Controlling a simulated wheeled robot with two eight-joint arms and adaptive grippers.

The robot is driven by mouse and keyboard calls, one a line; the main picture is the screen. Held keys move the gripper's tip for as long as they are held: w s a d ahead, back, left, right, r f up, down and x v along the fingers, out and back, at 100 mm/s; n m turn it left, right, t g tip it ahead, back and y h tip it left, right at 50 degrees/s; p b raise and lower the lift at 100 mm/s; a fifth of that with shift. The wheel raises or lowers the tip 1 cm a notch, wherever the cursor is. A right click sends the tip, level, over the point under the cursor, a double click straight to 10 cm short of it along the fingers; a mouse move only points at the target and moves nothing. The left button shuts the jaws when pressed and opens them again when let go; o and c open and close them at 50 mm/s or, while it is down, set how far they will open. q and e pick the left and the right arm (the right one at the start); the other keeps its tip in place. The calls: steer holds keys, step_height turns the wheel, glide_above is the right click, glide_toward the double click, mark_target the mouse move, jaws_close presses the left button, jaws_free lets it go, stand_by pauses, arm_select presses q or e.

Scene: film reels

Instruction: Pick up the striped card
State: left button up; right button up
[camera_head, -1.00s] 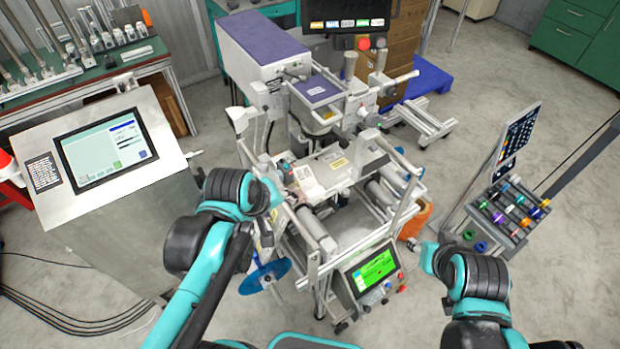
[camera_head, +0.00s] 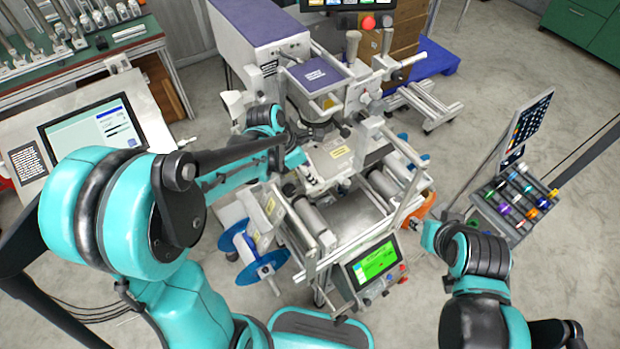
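I cannot pick out a striped card for certain. A small dark card with pale lines of text (camera_head: 27,159) is on the console at the left, beside its screen. My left arm reaches in from the left over the machine, and its wrist end (camera_head: 277,135) is above the machine's middle. Its fingers are too small and hidden to read. My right gripper (camera_head: 416,228) is low at the machine's right side, close to an orange roll (camera_head: 420,207). Its opening is too small to tell.
The reel machine (camera_head: 262,38) fills the middle. A blue reel (camera_head: 238,243) hangs at its front left, and a green-screened panel (camera_head: 376,262) is at its front. A rack of coloured rolls (camera_head: 512,236) with a chart (camera_head: 526,128) stands right. Open floor lies between.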

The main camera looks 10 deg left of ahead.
arm_select(q)
steer(key=shift+w+d+f, duration=0.15)
steer(key=shift+w+f, duration=0.35)
steer(key=shift+f, duration=0.55)
steer(key=b+x, duration=0.1)
steer(key=x, duration=0.1)
steer(key=b+x, duration=0.1)
steer(key=x, duration=0.1)
steer(key=shift+s+f, duration=0.1)
steer(key=shift+f, duration=0.3)
steer(key=shift+r, duration=0.1)
arm_select(e)
steer(key=f, duration=0.2)
steer(key=shift+w+f, duration=0.2)
steer(key=shift+f, duration=0.2)
arm_select(q)
steer(key=shift+c, duration=1)
jaws_close()
